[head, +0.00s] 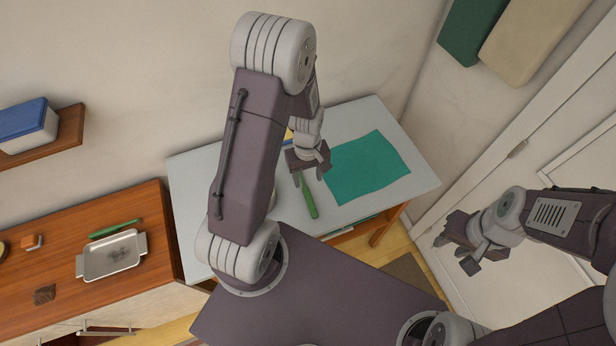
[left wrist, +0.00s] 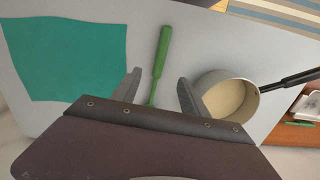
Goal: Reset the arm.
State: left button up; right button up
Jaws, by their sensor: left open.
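My left gripper (head: 311,178) is open and empty above the light grey table (head: 195,180). In the left wrist view, its two fingers (left wrist: 159,78) stand apart, with a green-handled utensil (left wrist: 162,52) on the table showing between them. The utensil also shows in the head view (head: 311,202), just below the gripper; I see no contact. My right gripper (head: 455,254) hangs at the right, near the white door, with its fingers apart and nothing between them.
A teal cloth (head: 366,166) lies on the table right of my left gripper. A pot (left wrist: 228,97) with a dark handle stands near the utensil, mostly hidden by my left arm in the head view. A wooden counter at left holds a metal tray (head: 111,256) and a green utensil (head: 115,229).

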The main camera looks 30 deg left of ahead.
dwell(0.4)
pick_arm(q)
jog(key=s+d+m+t+b, duration=0.1)
jog(key=s+d+m+b, duration=0.2)
jog(key=s+m+b, duration=0.3)
jog(key=r+m+b, duration=0.1)
jog(key=m+b, duration=0.2)
jog(key=shift+d+b, duration=0.25)
jog(key=shift+b, duration=0.1)
jog(key=shift+s, duration=0.25)
